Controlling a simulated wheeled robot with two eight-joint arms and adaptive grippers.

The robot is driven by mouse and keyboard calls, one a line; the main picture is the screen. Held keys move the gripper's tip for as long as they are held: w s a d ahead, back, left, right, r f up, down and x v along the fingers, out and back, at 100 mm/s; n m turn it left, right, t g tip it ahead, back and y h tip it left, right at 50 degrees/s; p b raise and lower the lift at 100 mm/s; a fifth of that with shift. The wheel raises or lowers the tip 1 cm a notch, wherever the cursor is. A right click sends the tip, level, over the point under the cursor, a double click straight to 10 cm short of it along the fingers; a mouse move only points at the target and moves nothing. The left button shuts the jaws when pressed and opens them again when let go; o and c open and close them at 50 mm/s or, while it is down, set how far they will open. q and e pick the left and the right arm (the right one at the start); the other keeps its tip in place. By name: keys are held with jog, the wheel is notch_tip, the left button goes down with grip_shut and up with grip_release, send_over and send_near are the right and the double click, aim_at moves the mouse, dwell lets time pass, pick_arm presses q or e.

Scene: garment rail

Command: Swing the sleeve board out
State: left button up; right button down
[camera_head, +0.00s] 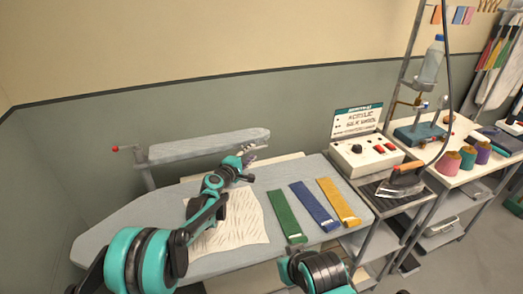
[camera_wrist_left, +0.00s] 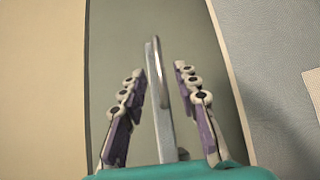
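The sleeve board (camera_head: 205,146) is a narrow, grey padded board behind the main ironing board, running left to right. A red-tipped lever (camera_head: 118,148) sticks out at its left end. My left gripper (camera_head: 250,156) is at the board's right end, in front of its edge. In the left wrist view my left gripper (camera_wrist_left: 160,95) is open, its purple-padded fingers apart. An upright metal bar (camera_wrist_left: 154,80) shows between them, with a visible gap on both sides. I cannot tell what the bar is fixed to. My right gripper is not in view; only part of that arm shows at the bottom.
The grey ironing board (camera_head: 125,213) carries a pale patterned cloth (camera_head: 235,222) and green (camera_head: 286,215), blue (camera_head: 314,206) and yellow (camera_head: 338,202) strips. A control box (camera_head: 366,155) and an iron (camera_head: 405,178) stand to the right, with thread spools beyond. The wall is close behind.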

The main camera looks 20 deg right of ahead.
aim_at(255, 149)
pick_arm(q)
jog(key=b+x, duration=0.1)
jog(key=x, duration=0.4)
jog(key=shift+w+d+f, duration=0.1)
jog(key=shift+w+d, duration=0.05)
grip_shut()
